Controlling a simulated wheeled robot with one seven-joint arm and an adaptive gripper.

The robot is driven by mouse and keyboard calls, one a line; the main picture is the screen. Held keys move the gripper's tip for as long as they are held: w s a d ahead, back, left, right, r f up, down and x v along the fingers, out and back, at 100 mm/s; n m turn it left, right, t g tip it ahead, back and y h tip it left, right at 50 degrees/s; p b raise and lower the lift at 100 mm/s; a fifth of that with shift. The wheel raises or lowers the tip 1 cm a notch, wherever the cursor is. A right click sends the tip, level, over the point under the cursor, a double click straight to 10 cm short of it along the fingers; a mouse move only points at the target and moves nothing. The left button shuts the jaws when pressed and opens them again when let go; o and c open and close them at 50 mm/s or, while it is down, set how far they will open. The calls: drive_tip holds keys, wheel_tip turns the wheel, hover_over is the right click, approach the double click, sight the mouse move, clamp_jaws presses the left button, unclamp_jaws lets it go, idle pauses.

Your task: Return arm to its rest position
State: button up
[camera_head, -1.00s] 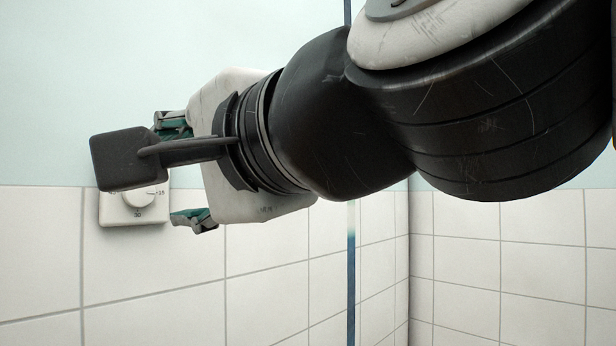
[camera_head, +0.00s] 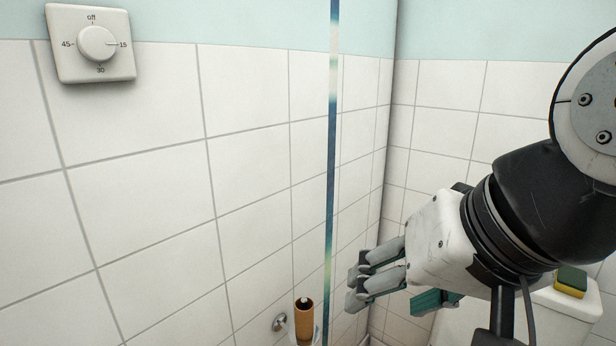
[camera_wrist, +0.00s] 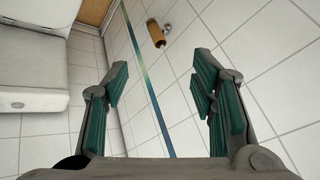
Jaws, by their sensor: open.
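My gripper (camera_head: 398,288) is at the lower right of the head view, pointing left and downward, clear of the tiled wall. It is open and empty. My arm comes in from the right edge of the head view. A white wall timer dial (camera_head: 98,43) marked off, 15, 30 and 45 is at the upper left, well away from my gripper; its mark points toward 15.
A narrow blue-green upright strip (camera_head: 331,150) stands left of my gripper. A brown tube (camera_head: 304,318) on a wall holder is below left. A white box-like fixture (camera_head: 566,300) carries a yellow-green sponge (camera_head: 570,281) at the lower right.

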drive_tip(key=s+d+f+n+g+h, duration=0.1)
drive_tip(key=s+d+f+g+h, duration=0.25)
drive_tip(key=s+d+f, duration=0.6)
wheel_tip(320, 180, up, 15)
drive_tip(key=s+d+t+p, duration=0.1)
drive_tip(key=p, duration=1.1)
drive_tip(key=shift+t, duration=0.35)
drive_tip(key=shift+d+f, duration=0.1)
drive_tip(key=shift+f, duration=0.05)
